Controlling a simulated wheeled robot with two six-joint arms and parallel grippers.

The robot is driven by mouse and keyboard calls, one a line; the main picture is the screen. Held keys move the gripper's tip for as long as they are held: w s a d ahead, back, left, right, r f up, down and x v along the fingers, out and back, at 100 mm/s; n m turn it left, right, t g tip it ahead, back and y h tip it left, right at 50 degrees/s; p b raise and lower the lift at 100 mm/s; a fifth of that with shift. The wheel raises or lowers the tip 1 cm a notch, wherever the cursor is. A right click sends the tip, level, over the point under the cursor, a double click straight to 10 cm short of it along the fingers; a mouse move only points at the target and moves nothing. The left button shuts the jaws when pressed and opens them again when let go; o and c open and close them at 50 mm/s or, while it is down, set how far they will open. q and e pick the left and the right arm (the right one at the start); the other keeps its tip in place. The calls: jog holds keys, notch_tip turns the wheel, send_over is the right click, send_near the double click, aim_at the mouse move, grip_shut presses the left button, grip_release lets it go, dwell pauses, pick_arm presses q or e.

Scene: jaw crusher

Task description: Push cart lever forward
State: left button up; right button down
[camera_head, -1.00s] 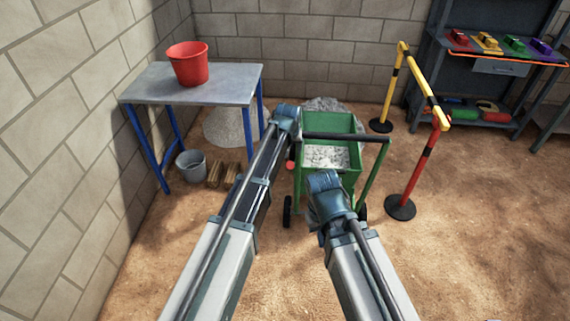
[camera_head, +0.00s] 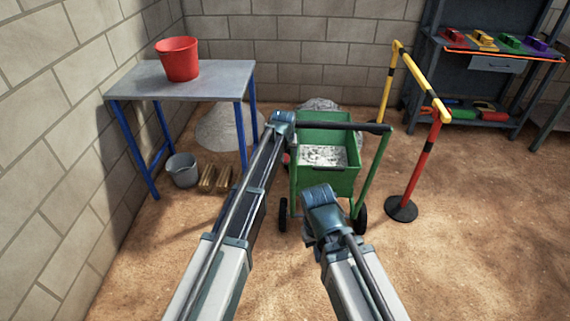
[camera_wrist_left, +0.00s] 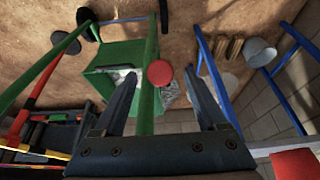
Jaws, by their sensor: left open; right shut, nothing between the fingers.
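The green cart (camera_head: 328,182) holds pale gravel and stands in front of me, with a dark handle bar (camera_head: 352,127) across its near side. A round red knob (camera_head: 286,159), likely the lever's end, shows by the cart's left side. In the left wrist view the red knob (camera_wrist_left: 160,73) appears between the fingertips of my open left gripper (camera_wrist_left: 165,78), by a green cart post; contact cannot be told. In the head view my left gripper (camera_head: 281,122) is at the bar's left end, fingers hidden. My right gripper (camera_head: 321,205) is shut and empty, in front of the cart.
A metal table (camera_head: 185,80) with a red bucket (camera_head: 177,59) stands left; a grey bucket (camera_head: 182,170) and wood blocks (camera_head: 215,179) lie near it. A yellow-black barrier (camera_head: 420,85) with a red post (camera_head: 422,165) stands right of the cart. Open ground lies at the right.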

pick_arm(q)
jog(key=shift+w+f, duration=0.2)
jog(key=shift+f, duration=0.35)
grip_shut()
jog(key=shift+r, duration=0.1)
dwell(1.0)
